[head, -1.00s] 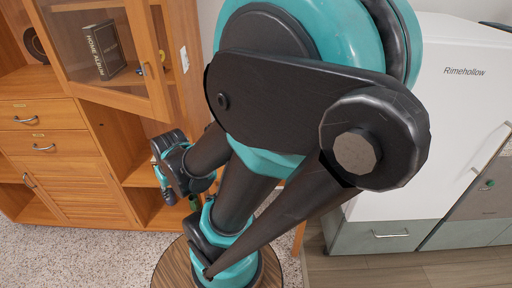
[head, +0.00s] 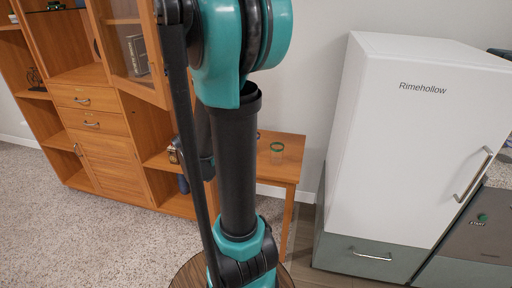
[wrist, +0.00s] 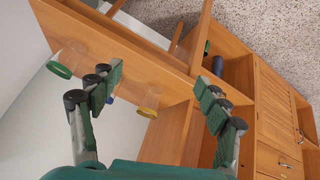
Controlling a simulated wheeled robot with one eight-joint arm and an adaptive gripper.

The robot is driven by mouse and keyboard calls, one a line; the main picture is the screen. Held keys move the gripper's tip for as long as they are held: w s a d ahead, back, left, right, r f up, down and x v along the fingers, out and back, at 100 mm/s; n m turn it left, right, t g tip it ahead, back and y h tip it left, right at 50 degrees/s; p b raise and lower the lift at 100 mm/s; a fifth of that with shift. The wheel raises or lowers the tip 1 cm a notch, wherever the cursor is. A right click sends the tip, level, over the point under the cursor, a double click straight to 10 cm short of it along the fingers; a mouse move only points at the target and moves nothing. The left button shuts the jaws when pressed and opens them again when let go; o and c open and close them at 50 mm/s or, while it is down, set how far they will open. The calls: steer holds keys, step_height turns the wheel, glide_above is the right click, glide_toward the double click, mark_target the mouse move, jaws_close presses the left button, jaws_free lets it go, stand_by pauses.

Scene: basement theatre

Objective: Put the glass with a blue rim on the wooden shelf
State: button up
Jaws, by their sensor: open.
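My gripper (wrist: 158,82) is open and empty, with its two fingers spread above the wooden table (wrist: 125,55). A small patch of blue (wrist: 110,100) shows at the left finger's edge in the wrist view. It may be the blue-rimmed glass, mostly hidden by the finger. A clear glass with a yellow rim (wrist: 148,113) lies in view between the fingers, lower down. The wooden shelf unit (head: 100,150) stands left of the table.
A white fridge (head: 415,140) stands right of the table. The shelf unit has a glass door (head: 128,45), drawers (head: 85,98) and open compartments. A dark blue object (head: 184,185) sits in a low compartment. Speckled floor (head: 60,220) is clear at the front left.

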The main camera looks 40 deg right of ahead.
steer(key=w+d+m+h, duration=0.75)
steer(key=w+d, duration=0.55)
steer(key=d, duration=0.4)
steer(key=shift+m, duration=0.35)
steer(key=x, duration=1.7)
steer(key=shift+s+d+r, duration=0.2)
steer(key=shift+d+r, duration=0.05)
steer(key=shift+d, duration=0.05)
steer(key=c, duration=1.5)
steer(key=shift+c, duration=0.8)
steer(key=shift+r, duration=0.1)
